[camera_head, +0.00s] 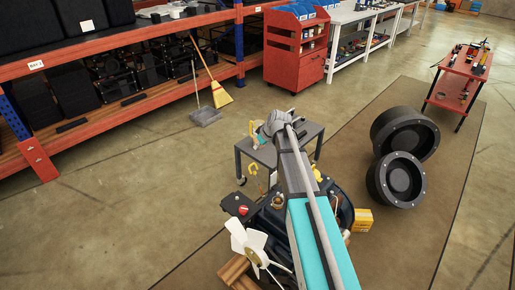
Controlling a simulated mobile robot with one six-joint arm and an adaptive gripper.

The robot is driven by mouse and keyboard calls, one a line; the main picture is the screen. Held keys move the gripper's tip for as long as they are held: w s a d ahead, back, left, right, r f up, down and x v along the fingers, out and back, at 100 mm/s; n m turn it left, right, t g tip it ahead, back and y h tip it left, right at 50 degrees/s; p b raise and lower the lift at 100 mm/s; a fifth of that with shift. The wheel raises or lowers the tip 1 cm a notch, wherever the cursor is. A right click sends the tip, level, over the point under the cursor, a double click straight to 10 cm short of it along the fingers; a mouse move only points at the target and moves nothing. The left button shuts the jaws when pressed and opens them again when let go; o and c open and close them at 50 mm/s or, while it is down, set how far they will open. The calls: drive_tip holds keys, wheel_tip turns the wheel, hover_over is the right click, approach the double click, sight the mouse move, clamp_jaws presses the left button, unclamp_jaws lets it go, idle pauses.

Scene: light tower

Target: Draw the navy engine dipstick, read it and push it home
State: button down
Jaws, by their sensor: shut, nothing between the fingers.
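A dark navy engine (345,214) with a white fan (250,246) at its front stands at the lower middle, partly covered by my arm. I cannot tell whether either is the dipstick's handle, and no drawn dipstick shows. My arm reaches from the bottom edge up over the engine to a grey joint near a small cart.
The grey cart (312,133) stands just behind the engine. A yellow box (362,220) lies to its right. Two black wheels (396,180) rest on the brown mat. A red tool table (465,75) stands far right. The floor at left is mostly clear.

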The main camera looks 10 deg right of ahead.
drive_tip(key=b+x, duration=0.5)
drive_tip(key=x, duration=0.1)
drive_tip(key=shift+w+f, duration=0.1)
drive_tip(key=shift+f, duration=0.2)
drive_tip(key=shift+a+f+b, duration=0.1)
drive_tip(key=shift+f+b, duration=0.25)
drive_tip(key=shift+b, duration=0.05)
drive_tip(key=shift+s+f+b, duration=0.2)
drive_tip(key=shift+f+b, duration=0.6)
drive_tip(key=shift+s+f+b, duration=0.2)
drive_tip(key=shift+f+b, duration=0.6)
drive_tip(key=shift+s+d+f+b, duration=0.2)
drive_tip(key=shift+d+f+b, duration=0.05)
drive_tip(key=shift+f+b, duration=0.3)
drive_tip(key=s+f+b, duration=0.1)
drive_tip(key=f+b, duration=0.1)
drive_tip(key=d+f+b, duration=0.1)
drive_tip(key=f+b, duration=0.1)
drive_tip(key=s+f+b, duration=0.1)
drive_tip(key=f+b, duration=0.1)
drive_tip(key=shift+s+d+f+b, duration=0.35)
drive_tip(key=shift+d+b, duration=0.05)
drive_tip(key=shift+r, duration=0.1)
